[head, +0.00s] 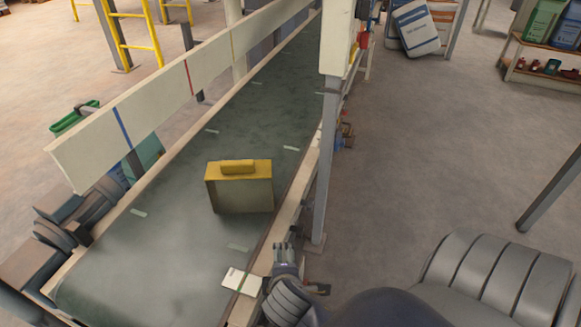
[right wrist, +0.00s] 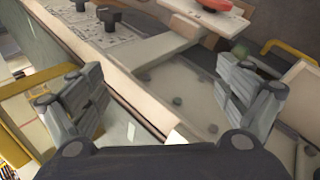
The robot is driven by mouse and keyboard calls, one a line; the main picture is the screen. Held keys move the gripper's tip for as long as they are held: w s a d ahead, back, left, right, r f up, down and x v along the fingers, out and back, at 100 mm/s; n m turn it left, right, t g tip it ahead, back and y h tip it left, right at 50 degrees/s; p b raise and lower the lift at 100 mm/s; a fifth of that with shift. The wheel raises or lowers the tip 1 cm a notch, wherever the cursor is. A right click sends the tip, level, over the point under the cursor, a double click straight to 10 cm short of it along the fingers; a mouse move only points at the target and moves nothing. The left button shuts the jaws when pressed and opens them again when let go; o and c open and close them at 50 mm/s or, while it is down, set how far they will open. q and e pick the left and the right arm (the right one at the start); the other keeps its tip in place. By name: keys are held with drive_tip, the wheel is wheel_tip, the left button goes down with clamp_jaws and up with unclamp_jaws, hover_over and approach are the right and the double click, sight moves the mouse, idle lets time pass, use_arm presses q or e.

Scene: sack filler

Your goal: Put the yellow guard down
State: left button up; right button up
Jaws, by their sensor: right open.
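A box-like yellow guard (head: 239,190) stands on the dark green belt (head: 175,250) in the head view. Its top and the raised block on it are yellow, and its front is a duller, paler yellow-grey. My right gripper (head: 285,247) is to the right of and nearer than the guard, by the belt's right rail, and apart from it. In the right wrist view my right gripper (right wrist: 160,88) has its fingers wide apart with nothing held between them. I cannot make out my left gripper.
A grey post (head: 325,165) stands beside the belt's right rail. A long pale side board (head: 150,92) runs along the left. A white card (head: 241,281) lies at the near right edge. The wrist view shows a panel with dark knobs (right wrist: 108,15). Open floor (head: 420,150) lies right.

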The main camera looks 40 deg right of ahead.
drive_tip(key=s+a+f+m+g+y, duration=0.2)
drive_tip(key=s+a+m+y, duration=0.3)
drive_tip(key=s+m, duration=0.3)
drive_tip(key=shift+s+a+f+g, duration=0.25)
drive_tip(key=shift+s+g, duration=0.25)
drive_tip(key=shift+s, duration=0.2)
drive_tip(key=shift+s, duration=0.1)
